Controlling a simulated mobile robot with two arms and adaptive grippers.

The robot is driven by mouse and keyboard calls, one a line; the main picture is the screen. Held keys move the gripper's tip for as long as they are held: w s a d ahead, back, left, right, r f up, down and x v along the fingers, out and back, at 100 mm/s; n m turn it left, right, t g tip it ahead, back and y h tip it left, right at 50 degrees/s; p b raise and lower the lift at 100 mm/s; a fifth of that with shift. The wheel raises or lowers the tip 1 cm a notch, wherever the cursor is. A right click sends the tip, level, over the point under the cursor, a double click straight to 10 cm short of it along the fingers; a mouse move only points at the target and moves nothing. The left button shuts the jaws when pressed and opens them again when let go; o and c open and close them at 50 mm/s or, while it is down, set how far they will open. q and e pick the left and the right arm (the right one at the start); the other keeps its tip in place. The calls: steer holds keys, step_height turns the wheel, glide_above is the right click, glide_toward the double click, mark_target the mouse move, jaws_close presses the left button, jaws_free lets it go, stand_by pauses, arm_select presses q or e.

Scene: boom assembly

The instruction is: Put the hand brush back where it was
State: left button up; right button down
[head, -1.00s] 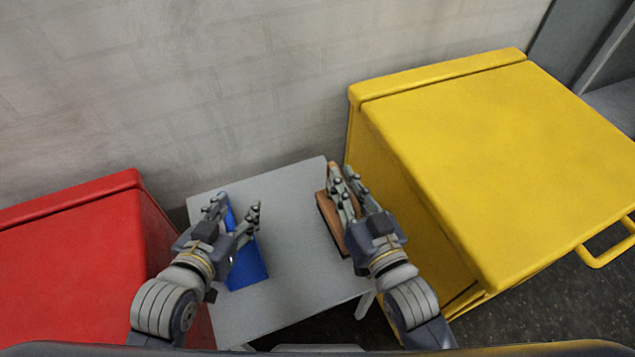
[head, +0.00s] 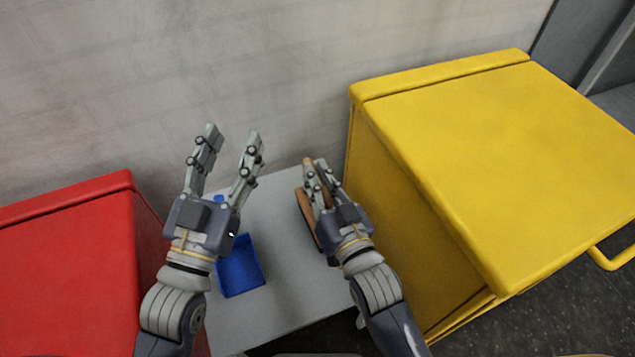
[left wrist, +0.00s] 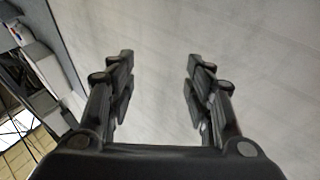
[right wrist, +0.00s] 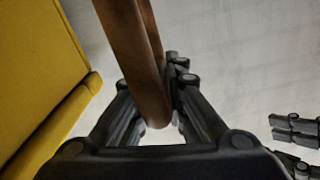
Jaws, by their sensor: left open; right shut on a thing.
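The hand brush (head: 303,208) is brown and long, with a rounded handle end. My right gripper (head: 315,168) is shut on it near the right side of the grey table (head: 285,285). I cannot tell whether the brush touches the table. In the right wrist view the brown brush (right wrist: 133,50) passes between the fingers; its bristles are hidden. My left gripper (head: 232,135) is open and empty, raised with its fingers toward the wall. In the left wrist view its fingers (left wrist: 160,65) are wide apart with only wall between them.
A blue dustpan (head: 241,268) lies on the table below my left gripper, its handle partly hidden. A red box (head: 70,270) stands at the left and a large yellow box (head: 490,150) close at the right. The wall (head: 240,70) is behind the table. The table's front middle is clear.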

arm_select(q)
steer(key=shift+s+r+t+h, duration=0.25)
steer(key=shift+r+t+h, duration=0.05)
steer(key=shift+r, duration=0.45)
arm_select(e)
steer(key=shift+f, duration=0.15)
steer(key=c, duration=2.1)
jaws_free()
steer(key=shift+f, duration=0.3)
arm_select(q)
steer(key=shift+d, duration=0.1)
arm_select(e)
steer(key=o, duration=0.5)
steer(key=shift+c, duration=0.2)
steer(key=shift+r, duration=0.1)
